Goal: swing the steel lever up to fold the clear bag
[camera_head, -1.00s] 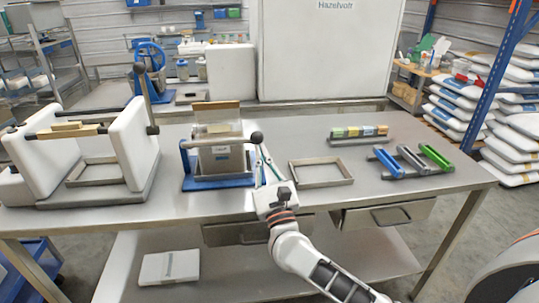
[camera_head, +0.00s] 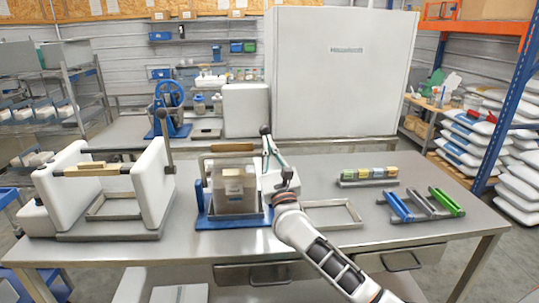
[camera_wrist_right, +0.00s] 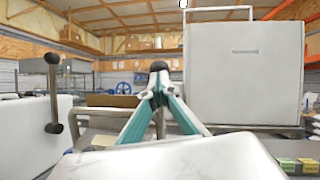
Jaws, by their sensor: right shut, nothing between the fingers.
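The clear bag (camera_head: 234,190) stands upright in a blue-based frame (camera_head: 228,222) on the steel table, with a brown bar (camera_head: 232,148) across its top. The steel lever's black knob (camera_head: 265,130) is at the frame's right side, high up, with the lever near upright. My right gripper (camera_head: 267,140) is shut and empty at the knob. In the right wrist view its teal fingers (camera_wrist_right: 158,76) meet at the knob (camera_wrist_right: 159,66), and the steel rod (camera_wrist_right: 160,122) shows between them. Whether they touch the knob, I cannot tell. My left gripper is not in view.
A white-sided stand with its own upright lever (camera_head: 164,130) is at left. An empty rectangular frame (camera_head: 333,214) lies right of the bag frame, partly behind my arm. Colored blocks (camera_head: 368,174) and blue, grey and green bars (camera_head: 425,204) lie further right. The table's front middle is clear.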

